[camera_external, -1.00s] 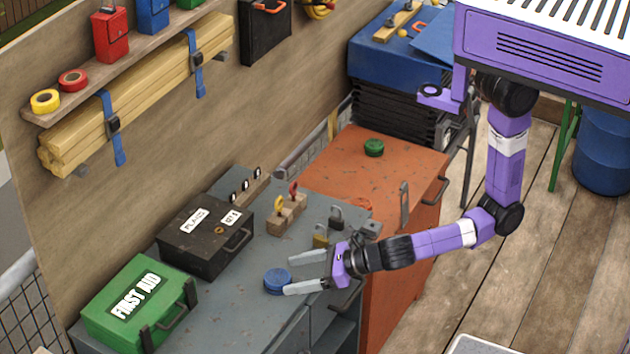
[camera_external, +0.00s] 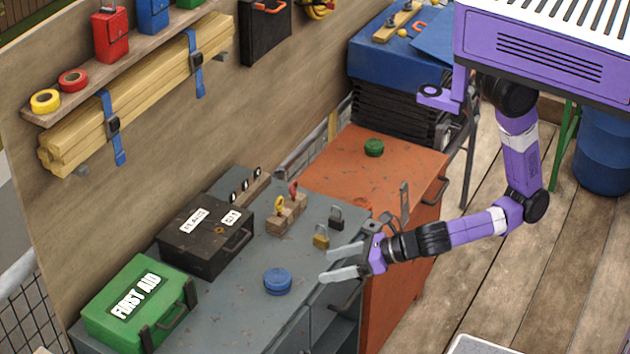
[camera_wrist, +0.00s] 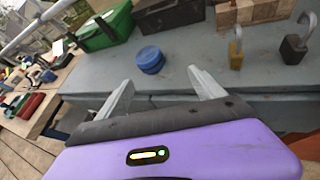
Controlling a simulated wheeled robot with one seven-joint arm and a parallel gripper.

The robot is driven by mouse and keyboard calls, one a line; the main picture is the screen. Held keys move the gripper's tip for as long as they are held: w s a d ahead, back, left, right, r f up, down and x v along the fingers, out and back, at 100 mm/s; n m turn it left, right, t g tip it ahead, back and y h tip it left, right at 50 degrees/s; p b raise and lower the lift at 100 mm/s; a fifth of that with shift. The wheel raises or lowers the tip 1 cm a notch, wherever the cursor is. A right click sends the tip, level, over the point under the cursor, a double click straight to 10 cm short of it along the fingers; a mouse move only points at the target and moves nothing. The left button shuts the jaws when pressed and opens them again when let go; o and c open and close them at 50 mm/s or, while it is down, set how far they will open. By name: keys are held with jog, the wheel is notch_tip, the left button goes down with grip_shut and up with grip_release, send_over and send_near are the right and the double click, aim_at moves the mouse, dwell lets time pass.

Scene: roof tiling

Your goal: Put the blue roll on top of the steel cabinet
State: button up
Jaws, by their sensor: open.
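The blue roll (camera_external: 278,281) lies flat on top of the grey steel cabinet (camera_external: 236,316), near its front edge. In the wrist view the blue roll (camera_wrist: 150,60) sits on the grey top, ahead of the fingers and apart from them. My gripper (camera_external: 343,264) is open and empty at the cabinet's front edge, to the right of the roll. In the wrist view both fingers of my gripper (camera_wrist: 163,85) are spread with nothing between them.
A green first aid box (camera_external: 140,305) and a black case (camera_external: 207,236) stand left of and behind the roll. Padlocks (camera_external: 321,236) and wooden blocks (camera_external: 287,214) stand behind my gripper. An orange cabinet (camera_external: 385,172) with a green roll (camera_external: 374,148) adjoins at the right.

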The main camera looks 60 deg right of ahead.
jog(key=s+d+f+m, duration=0.1)
jog(key=s+d+m, duration=0.1)
jog(key=d+m, duration=0.6)
jog(key=s+d+f+m, duration=0.2)
jog(key=d+m, duration=0.6)
jog(key=s+d+r+m+t+h, duration=0.1)
jog(key=d+r+m, duration=0.4)
jog(key=m, duration=0.6)
jog(key=s+d+r+m+t+h, duration=0.1)
jog(key=s+d+r+m+h, duration=0.3)
jog(key=d+m, duration=0.5)
jog(key=shift+s+d+r+m+t, duration=0.15)
jog(key=shift+s+r+m+t, duration=0.15)
jog(key=shift+s+r+m, duration=0.75)
